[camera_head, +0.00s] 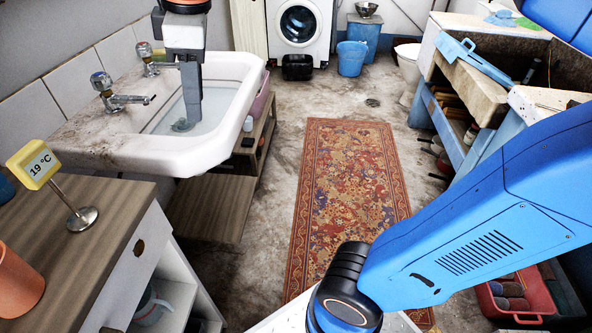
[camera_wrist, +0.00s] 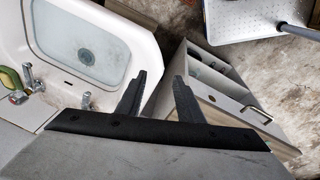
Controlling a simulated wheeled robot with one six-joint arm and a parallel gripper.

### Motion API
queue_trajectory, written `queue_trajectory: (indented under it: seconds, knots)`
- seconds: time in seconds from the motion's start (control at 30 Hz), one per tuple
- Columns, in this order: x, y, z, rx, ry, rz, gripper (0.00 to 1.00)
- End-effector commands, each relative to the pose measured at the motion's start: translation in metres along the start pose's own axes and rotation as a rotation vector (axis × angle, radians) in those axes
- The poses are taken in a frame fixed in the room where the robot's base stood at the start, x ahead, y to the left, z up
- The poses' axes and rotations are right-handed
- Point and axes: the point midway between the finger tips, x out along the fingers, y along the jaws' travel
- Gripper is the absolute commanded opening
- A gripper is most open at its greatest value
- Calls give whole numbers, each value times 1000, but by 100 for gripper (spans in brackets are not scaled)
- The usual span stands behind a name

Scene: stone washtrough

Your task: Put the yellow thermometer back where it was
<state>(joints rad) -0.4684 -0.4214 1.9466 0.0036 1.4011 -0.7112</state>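The yellow thermometer (camera_head: 38,165) shows 19 °C. It stands on a thin metal stem with a round base on the wooden countertop (camera_head: 110,215) at the left of the head view. It leans a little to the left. My gripper (camera_head: 187,122) hangs over the white washbasin (camera_head: 190,155), well beyond the thermometer and not touching it. In the wrist view my gripper (camera_wrist: 160,76) has its two dark fingers apart, with nothing between them. I cannot make out the thermometer in the wrist view.
An orange cup (camera_head: 15,283) stands on the countertop near the thermometer. Taps (camera_head: 115,95) stick out at the basin's back edge. In the wrist view a greenish object (camera_wrist: 12,82) lies by a tap. The patterned rug (camera_head: 350,190) is clear.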

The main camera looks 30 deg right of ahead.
Motion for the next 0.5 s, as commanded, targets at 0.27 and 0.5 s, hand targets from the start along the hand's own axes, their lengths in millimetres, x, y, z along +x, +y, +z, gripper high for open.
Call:
queue_trajectory:
  seconds: [0.27,0.5]
  knots:
    - [68,-6,104,520,46,94,34]
    - [128,-29,176,927,100,172,34]
